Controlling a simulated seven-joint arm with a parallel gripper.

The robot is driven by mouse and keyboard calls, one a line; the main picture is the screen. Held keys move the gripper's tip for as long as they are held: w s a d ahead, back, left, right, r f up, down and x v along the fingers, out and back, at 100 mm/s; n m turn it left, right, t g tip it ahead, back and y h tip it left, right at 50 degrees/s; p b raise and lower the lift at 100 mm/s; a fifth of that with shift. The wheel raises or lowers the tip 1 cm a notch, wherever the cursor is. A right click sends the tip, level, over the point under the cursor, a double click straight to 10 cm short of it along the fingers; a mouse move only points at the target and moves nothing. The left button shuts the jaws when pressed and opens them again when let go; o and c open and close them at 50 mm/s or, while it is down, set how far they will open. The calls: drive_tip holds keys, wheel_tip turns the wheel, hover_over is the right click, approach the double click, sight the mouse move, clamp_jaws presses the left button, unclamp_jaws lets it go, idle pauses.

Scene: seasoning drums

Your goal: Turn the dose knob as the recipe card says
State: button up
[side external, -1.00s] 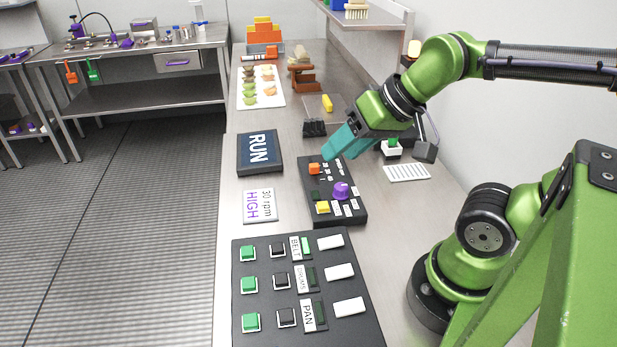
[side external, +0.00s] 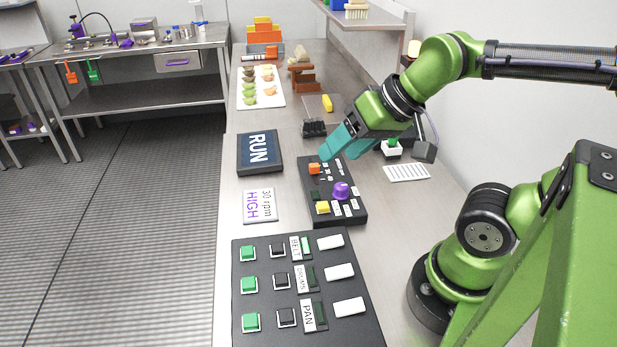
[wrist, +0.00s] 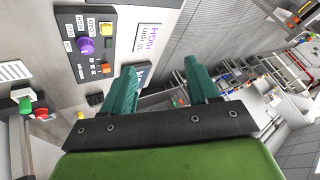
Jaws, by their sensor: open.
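A black control panel (side external: 318,192) lies on the counter. It bears an orange knob (side external: 314,169), a purple knob (side external: 341,190) and a yellow button (side external: 323,208), with small white labels beside them. I cannot read for certain which knob is the dose knob. A white card (side external: 260,205) reads "30 rpm HIGH" to the left of the panel. My gripper (side external: 330,151) has teal fingers, open and empty, above the panel's far end near the orange knob. In the wrist view the purple knob (wrist: 86,46) and orange knob (wrist: 105,69) show beyond my fingers (wrist: 163,83).
A dark RUN display (side external: 259,152) lies left of my gripper. A larger black panel (side external: 270,335) with green, black and white buttons is in front. A white lined sheet (side external: 407,173) and a green button on a white box (side external: 391,149) are at the right.

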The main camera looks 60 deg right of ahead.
drive_tip(key=w+d+f+g, duration=0.4)
drive_tip(key=w+d, duration=0.2)
drive_tip(key=d, duration=0.1)
drive_tip(key=n+g+h, duration=0.2)
drive_tip(key=g, duration=0.1)
hover_over(342, 186)
drive_tip(key=f, duration=0.1)
wheel_tip(342, 186, down, 16)
drive_tip(key=shift+c, duration=0.2)
drive_tip(key=c, duration=1)
